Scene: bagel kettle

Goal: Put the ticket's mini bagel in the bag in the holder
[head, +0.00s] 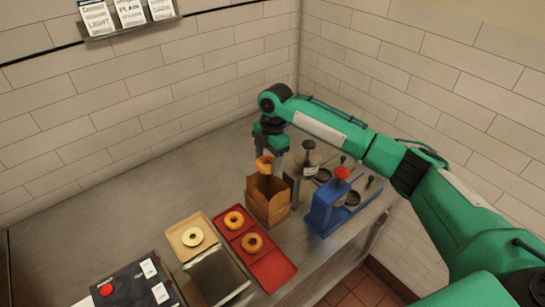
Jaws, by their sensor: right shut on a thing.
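My right gripper (270,157) reaches in from the right and points down above the brown paper bag (268,206). It is shut on a golden-brown mini bagel (264,166), held at the bag's open top; I cannot tell whether its lower part is inside the mouth. The bag stands upright and open, and its holder is hard to make out. The tickets (131,11) hang on a wall rail at top left; one reads "LIGHT" and one "PLAIN". My left gripper is not in view.
A red tray (275,272) holds two bagels (252,242). A blue press-like device (325,213) with a red knob stands right of the bag. The counter's back left is clear.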

